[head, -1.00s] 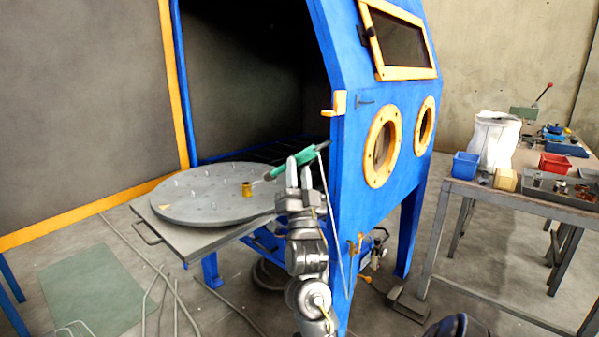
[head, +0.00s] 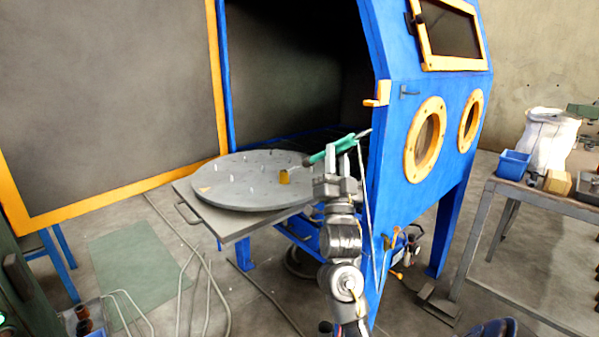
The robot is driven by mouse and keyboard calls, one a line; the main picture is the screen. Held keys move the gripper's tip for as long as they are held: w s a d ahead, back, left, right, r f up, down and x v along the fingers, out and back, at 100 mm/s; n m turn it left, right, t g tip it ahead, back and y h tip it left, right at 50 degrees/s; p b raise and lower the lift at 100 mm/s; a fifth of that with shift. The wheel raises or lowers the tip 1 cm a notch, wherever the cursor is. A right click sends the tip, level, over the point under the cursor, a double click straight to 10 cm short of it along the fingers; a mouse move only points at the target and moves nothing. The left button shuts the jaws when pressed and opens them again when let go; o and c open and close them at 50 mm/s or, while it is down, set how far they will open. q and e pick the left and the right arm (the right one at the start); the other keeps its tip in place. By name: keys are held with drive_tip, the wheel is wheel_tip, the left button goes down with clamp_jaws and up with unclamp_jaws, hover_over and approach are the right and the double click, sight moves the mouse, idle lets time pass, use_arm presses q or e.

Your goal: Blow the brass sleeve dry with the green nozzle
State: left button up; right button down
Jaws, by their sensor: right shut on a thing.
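The brass sleeve (head: 284,177) stands on the round grey turntable (head: 240,196), near its right side. My right gripper (head: 338,158) is shut on the green nozzle (head: 326,152). The nozzle's tip points down and left toward the sleeve, a short way off to its right and apart from it. A pale hose hangs down from the nozzle's right end. I cannot see whether air is flowing. My left gripper is not in view.
The blue blast cabinet (head: 408,215) stands right behind my right arm, with its big door (head: 108,100) swung open on the left. Small pegs stick up from the turntable. A workbench (head: 540,205) with a blue bin (head: 514,164) and a white sack (head: 551,140) is at the right.

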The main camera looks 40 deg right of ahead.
sight(338, 143)
idle(0.5)
wheel_tip(338, 143, up, 6)
drive_tip(key=p, duration=0.6)
drive_tip(key=shift+r, duration=0.1)
